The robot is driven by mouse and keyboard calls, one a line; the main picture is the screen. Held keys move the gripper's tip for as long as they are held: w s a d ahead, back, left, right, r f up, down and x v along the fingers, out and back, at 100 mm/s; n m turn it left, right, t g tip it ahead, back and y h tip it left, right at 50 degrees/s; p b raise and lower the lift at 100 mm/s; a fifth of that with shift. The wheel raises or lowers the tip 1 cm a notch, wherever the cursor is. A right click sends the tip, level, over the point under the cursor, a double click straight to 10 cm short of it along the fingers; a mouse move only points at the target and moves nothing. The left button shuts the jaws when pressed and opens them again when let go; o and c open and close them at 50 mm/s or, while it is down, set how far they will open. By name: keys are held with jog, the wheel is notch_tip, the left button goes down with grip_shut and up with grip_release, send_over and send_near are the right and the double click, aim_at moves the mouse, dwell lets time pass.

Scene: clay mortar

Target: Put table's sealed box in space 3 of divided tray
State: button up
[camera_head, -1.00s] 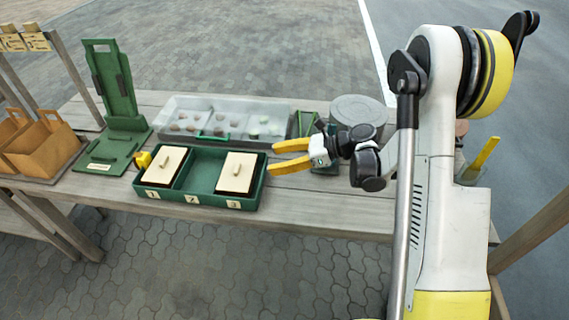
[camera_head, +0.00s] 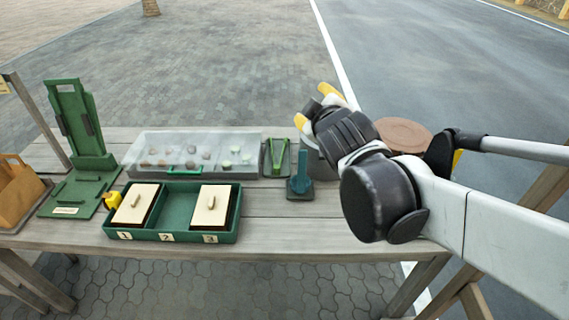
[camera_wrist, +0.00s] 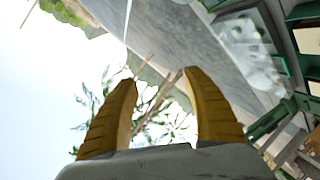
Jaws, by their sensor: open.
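The green divided tray (camera_head: 172,239) stands on the table, with labels 1, 2 and 3 along its front. A box with a pale, knobbed lid (camera_head: 134,205) sits in space 1. Another box with the same kind of lid (camera_head: 210,207) sits in space 3. Space 2 is empty. My gripper (camera_head: 326,92) is raised over the back right of the table, away from the tray, with yellow fingers pointing away. In the wrist view the fingers (camera_wrist: 160,90) are apart with nothing between them.
A clear case of small stones (camera_head: 195,153) lies behind the tray. A dark green tool (camera_head: 300,180), green tongs (camera_head: 276,155) and a round brown lid (camera_head: 404,134) are to the right.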

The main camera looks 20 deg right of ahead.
jog(key=s+a+f+m+g+y, duration=0.1)
jog(key=s+a+f+m+g, duration=0.2)
jog(key=s+f, duration=0.3)
jog(key=s+a+f+m+g+y, duration=0.2)
jog(key=s+a+f+m+g, duration=0.2)
jog(key=s+f, duration=0.3)
jog(key=s, duration=0.5)
jog(key=shift+a+m, duration=0.25)
jog(key=shift+m, duration=0.05)
